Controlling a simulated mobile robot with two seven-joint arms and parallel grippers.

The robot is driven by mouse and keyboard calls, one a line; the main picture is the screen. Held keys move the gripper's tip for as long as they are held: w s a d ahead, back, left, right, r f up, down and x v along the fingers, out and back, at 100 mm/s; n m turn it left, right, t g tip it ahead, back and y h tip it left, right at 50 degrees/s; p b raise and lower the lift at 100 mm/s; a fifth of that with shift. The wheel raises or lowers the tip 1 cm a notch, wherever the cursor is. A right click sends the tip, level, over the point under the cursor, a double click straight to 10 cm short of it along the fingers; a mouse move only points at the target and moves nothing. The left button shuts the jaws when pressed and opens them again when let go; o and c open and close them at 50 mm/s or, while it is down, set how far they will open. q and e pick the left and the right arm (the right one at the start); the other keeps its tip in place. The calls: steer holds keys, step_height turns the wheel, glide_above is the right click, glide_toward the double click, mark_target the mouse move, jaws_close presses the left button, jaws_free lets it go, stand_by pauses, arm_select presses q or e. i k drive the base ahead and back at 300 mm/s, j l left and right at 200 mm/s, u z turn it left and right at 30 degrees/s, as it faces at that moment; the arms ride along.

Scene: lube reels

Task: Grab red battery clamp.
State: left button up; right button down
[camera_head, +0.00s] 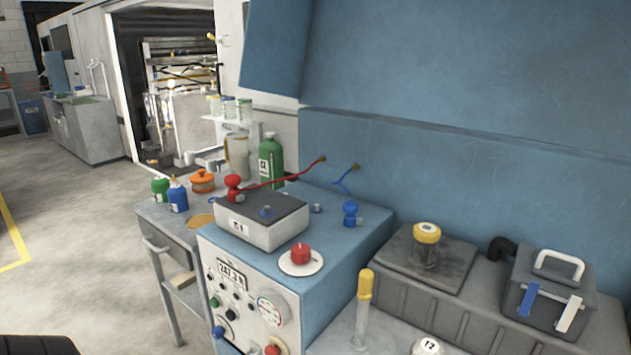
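The red battery clamp (233,187) is a small red piece at the back left of a grey battery-like box (262,222) with a dark top. A red cable (290,178) runs from near it to the blue wall. Whether the clamp touches the box or stands behind it I cannot tell. A similar blue clamp (351,213) stands right of the box, with a blue cable (343,182) at the wall. The box sits on a blue charger cabinet (335,255) with dials. Neither of my grippers is in view.
A red knob (300,254) on a white disc stands at the cabinet's front. A green bottle (271,162), an orange pot (203,181) and small bottles stand on the left side table. A yellow-topped tool (364,290) and grey cases are at right. Floor at left is open.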

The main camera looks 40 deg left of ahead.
mark_target(231, 180)
steer(key=u, duration=1.8)
